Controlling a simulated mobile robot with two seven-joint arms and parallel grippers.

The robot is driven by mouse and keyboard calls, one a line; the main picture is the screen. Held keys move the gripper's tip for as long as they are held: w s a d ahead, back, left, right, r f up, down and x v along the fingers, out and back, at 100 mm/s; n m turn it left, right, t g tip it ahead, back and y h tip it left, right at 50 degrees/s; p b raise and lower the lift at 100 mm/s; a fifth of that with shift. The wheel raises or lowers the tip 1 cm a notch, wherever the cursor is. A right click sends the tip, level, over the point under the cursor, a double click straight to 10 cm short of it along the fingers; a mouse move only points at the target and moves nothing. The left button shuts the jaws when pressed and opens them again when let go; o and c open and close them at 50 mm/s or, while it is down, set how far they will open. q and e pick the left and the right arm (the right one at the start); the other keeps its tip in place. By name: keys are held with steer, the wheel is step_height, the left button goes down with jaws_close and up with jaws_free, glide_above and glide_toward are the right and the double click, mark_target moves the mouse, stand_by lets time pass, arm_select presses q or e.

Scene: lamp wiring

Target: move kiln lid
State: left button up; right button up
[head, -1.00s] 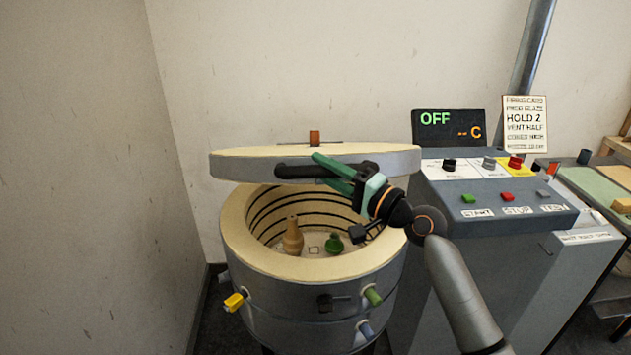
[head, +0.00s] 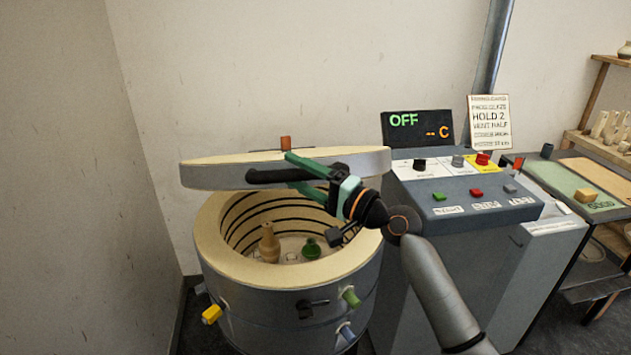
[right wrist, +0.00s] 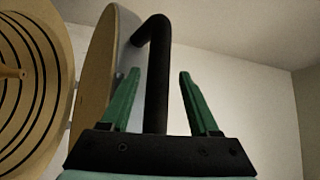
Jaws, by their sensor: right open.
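The kiln lid (head: 230,177) is a thick round slab with a grey rim. It stands raised above the kiln (head: 275,310), leaving the kiln mouth open. Its black bar handle (head: 265,176) sticks out at the front. My right gripper (head: 289,171) is at the handle with its green fingers apart. In the right wrist view the handle (right wrist: 158,75) rises between the open fingers of the gripper (right wrist: 160,78), with a gap to the right finger. The lid (right wrist: 97,70) shows there at left. My left gripper is not in view.
A tan vase (head: 269,245) and a green pot (head: 311,249) stand inside the kiln. A control box (head: 470,200) with a display reading OFF (head: 417,126) stands close at right. A wall closes off the left side. Shelves (head: 600,145) stand far right.

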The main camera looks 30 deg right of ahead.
steer(key=b+v, duration=0.3)
steer(key=v, duration=0.9)
